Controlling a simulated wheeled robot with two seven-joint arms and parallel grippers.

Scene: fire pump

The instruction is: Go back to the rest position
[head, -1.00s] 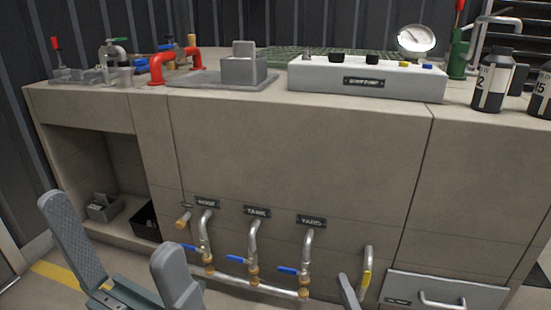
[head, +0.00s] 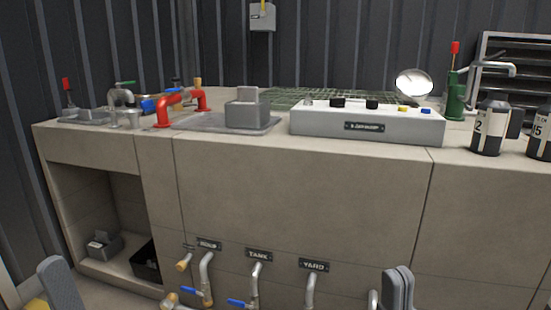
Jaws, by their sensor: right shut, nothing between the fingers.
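My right gripper (head: 398,288) shows at the bottom edge, right of centre, its grey fingers together with nothing between them. It is in front of the lower cabinet face, right of the YARD pipe (head: 311,288). One grey finger of my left gripper (head: 60,284) shows at the bottom left corner. The rest of that gripper is cut off by the frame, so its opening cannot be judged.
The bench (head: 300,190) spans the view, bearing a white control box (head: 365,124), a red pipe (head: 163,113), a green hand pump (head: 455,100) and bottles (head: 490,130). Pipes with blue levers (head: 238,303) stick out below. An open niche (head: 95,210) is at left.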

